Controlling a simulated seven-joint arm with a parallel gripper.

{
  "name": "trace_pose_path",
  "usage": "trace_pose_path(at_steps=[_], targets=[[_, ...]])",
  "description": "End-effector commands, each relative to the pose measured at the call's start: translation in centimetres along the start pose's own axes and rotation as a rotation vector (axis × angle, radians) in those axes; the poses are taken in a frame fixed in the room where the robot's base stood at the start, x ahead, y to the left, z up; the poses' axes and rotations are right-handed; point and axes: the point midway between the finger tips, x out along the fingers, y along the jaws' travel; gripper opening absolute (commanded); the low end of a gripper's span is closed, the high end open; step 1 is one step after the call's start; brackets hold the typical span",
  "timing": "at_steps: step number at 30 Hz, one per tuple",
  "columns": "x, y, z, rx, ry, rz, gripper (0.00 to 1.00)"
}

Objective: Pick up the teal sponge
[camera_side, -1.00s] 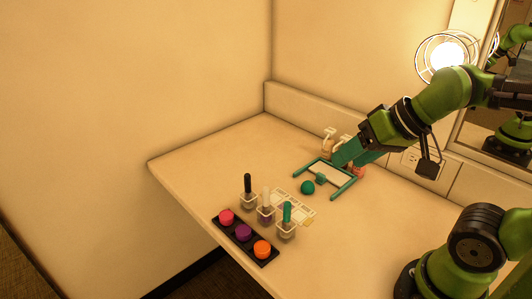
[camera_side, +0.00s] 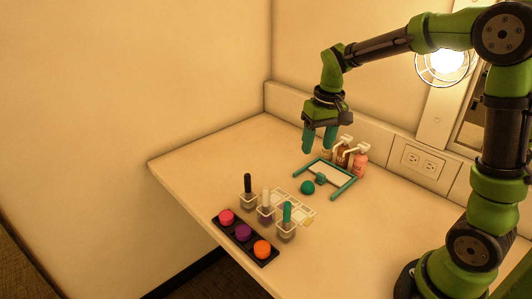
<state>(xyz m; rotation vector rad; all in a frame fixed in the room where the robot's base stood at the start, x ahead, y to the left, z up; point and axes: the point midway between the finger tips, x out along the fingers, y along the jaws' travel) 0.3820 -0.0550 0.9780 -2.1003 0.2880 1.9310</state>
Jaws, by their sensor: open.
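The teal sponge (camera_side: 307,188) looks like a small round ball. It sits on the counter just in front of a flat frame with teal side bars (camera_side: 344,188) and a pale middle. A small teal block (camera_side: 320,178) is at the frame's front edge, close to the sponge; I cannot tell if it is part of the frame. My gripper (camera_side: 318,150) points down with its two teal fingers apart and nothing between them. It is above and behind the sponge, near the frame's back edge, and does not touch the sponge.
Several pump bottles (camera_side: 360,164) stand behind the frame by the wall. In front are clear cups with upright handles (camera_side: 287,213), a pale compartment tray (camera_side: 307,211) and a black tray (camera_side: 229,232) with pink, purple and orange rounds. The counter's left side (camera_side: 210,165) is clear.

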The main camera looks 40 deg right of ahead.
Motion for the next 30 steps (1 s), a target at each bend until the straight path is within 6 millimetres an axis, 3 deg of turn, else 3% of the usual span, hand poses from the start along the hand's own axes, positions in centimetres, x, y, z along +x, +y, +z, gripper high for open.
trace_pose_path(at_steps=[3,7,11,24,30], targets=[[1.3,1.0,-2.5,-0.031,-0.056,0.043,0.55],[0.4,1.3,-3.7,-0.072,-0.062,0.063,0.55],[1.4,1.4,-3.3,-0.093,-0.082,0.064,0.55],[10.3,1.9,-2.6,-0.092,-0.080,0.063,0.55],[11.9,2.0,-2.6,-0.093,-0.077,0.063,0.55]])
